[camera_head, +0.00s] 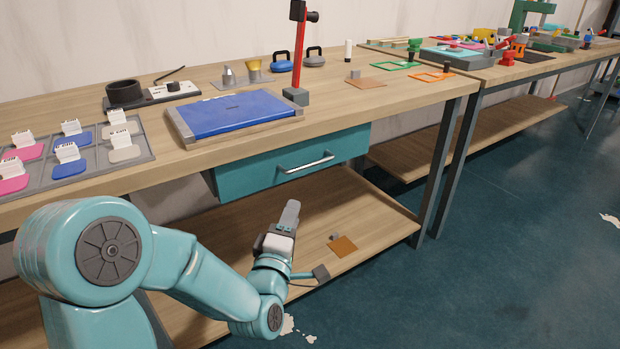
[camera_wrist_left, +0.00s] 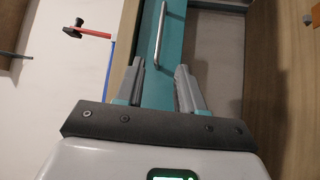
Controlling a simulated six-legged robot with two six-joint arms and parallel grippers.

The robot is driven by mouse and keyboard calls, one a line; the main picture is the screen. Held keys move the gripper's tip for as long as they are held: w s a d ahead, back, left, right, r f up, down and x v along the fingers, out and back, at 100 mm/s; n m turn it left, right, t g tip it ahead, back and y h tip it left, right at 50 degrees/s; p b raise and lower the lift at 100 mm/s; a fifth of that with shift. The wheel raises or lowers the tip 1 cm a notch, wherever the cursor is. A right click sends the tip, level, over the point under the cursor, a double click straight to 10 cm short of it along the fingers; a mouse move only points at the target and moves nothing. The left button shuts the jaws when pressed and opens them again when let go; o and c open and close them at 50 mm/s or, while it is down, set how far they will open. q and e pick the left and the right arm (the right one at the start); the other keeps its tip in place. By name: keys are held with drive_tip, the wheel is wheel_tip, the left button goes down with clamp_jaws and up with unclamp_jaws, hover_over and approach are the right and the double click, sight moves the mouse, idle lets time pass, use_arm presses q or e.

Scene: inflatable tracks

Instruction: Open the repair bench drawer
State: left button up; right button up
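The teal drawer (camera_head: 245,178) hangs under the wooden repair bench top and looks closed. Its silver bar handle (camera_head: 306,163) runs across its front. My left gripper (camera_head: 291,212) is below and in front of the drawer, apart from the handle. In the left wrist view my left gripper (camera_wrist_left: 163,72) has its two fingers spread with nothing between them. The handle (camera_wrist_left: 160,35) shows beyond the fingertips there, on the teal drawer front (camera_wrist_left: 146,65). My right gripper is in neither view.
The bench top (camera_head: 215,155) carries a blue mat (camera_head: 230,114), a red post (camera_head: 298,50) and a tray of colored pads (camera_head: 70,158). A lower shelf (camera_head: 375,215) lies under the drawer, with a small brown plate (camera_head: 342,246). Bench legs (camera_head: 440,165) stand to the right.

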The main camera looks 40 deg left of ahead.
use_arm(q)
approach(309, 169)
drive_tip(key=w+r, duration=0.4)
drive_tip(key=shift+w+a+r+b, duration=0.3)
drive_tip(key=shift+a+r+b, duration=0.05)
drive_tip(key=shift+b, duration=0.05)
clamp_jaws()
